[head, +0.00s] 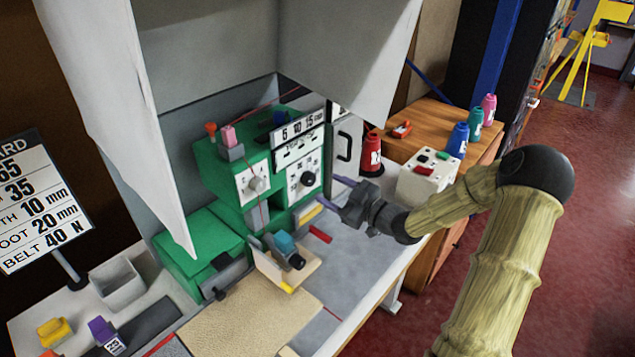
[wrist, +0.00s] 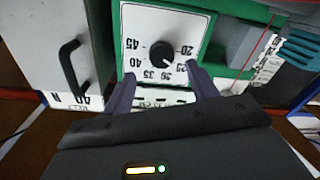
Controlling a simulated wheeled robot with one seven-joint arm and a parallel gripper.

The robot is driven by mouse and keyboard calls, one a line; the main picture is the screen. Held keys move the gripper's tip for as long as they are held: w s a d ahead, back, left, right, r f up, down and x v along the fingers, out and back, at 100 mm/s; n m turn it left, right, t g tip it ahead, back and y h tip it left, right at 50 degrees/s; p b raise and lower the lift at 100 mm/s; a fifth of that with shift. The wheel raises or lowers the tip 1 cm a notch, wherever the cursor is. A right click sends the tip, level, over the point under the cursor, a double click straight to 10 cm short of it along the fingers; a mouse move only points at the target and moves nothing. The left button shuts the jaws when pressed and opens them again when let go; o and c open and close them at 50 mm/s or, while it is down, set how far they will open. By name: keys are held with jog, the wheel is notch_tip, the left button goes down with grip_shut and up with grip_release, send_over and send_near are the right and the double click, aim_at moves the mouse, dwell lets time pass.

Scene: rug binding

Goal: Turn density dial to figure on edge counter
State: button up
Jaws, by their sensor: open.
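A black round dial (head: 308,179) sits on a white plate on the front of the green machine (head: 214,172). In the wrist view the dial (wrist: 162,54) appears upside down, ringed by figures from 20 to 45. A small light mark shows on its lower right, seemingly towards 25 to 30; the exact setting is unclear. My gripper (head: 328,192) is in front of the machine. Its purple fingers (wrist: 160,76) are open and empty, short of the dial and not around it. A white plate marked 5, 10, 15 (head: 297,128) is above; I cannot tell which display is the edge counter.
A second, pale knob (head: 257,184) is left of the black one. A grey cabinet with a black handle (head: 345,147) stands close on the right. A white button box (head: 430,177) and red spool (head: 371,155) are near my arm. A settings card (head: 38,200) stands left.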

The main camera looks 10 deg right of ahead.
aim_at(312, 181)
jog(key=x, duration=0.5)
jog(key=shift+w+a, duration=0.1)
jog(key=shift+a, duration=0.2)
jog(key=c, duration=1)
